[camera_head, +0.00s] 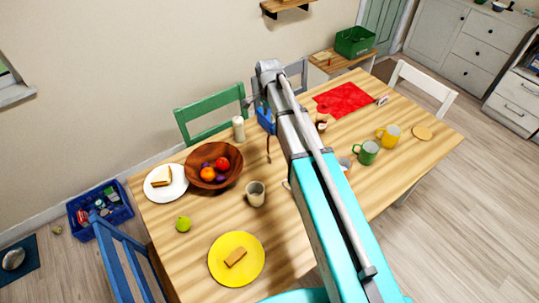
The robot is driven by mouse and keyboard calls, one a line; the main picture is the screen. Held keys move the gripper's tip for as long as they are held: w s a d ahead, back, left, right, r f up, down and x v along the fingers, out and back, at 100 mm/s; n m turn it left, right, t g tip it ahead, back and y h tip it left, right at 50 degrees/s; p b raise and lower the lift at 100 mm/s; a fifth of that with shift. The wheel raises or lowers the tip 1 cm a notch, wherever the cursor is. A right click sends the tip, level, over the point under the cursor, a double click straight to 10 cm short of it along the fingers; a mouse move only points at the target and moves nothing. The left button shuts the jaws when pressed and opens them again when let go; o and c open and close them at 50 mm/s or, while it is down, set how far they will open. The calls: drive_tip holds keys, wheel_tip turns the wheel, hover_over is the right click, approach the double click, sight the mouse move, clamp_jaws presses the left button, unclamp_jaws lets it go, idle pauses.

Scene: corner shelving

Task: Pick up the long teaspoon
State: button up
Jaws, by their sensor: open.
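My arm rises across the middle of the table, and its far grey joint is in front of the back wall. My gripper's fingers cannot be made out; they seem hidden behind my arm. No long teaspoon can be made out for certain. A thin dark, upright sliver (268,148) shows on the table left of my arm, below a blue container (265,119) partly covered by the arm. I cannot tell what the sliver is.
The wooden table (305,245) holds a fruit bowl (232,181), a white plate (153,192), a yellow plate (222,273), a grey-beige mug (256,194), a green mug (367,152), a yellow mug (389,136) and a red mat (343,99). Chairs stand around it.

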sight(269, 135)
drive_tip(key=shift+f+b, duration=4.25)
drive_tip(key=shift+f, duration=0.05)
drive_tip(key=shift+f, duration=0.15)
drive_tip(key=f+b, duration=0.5)
drive_tip(key=shift+w+d, duration=0.1)
drive_tip(key=shift+w, duration=0.1)
clamp_jaws()
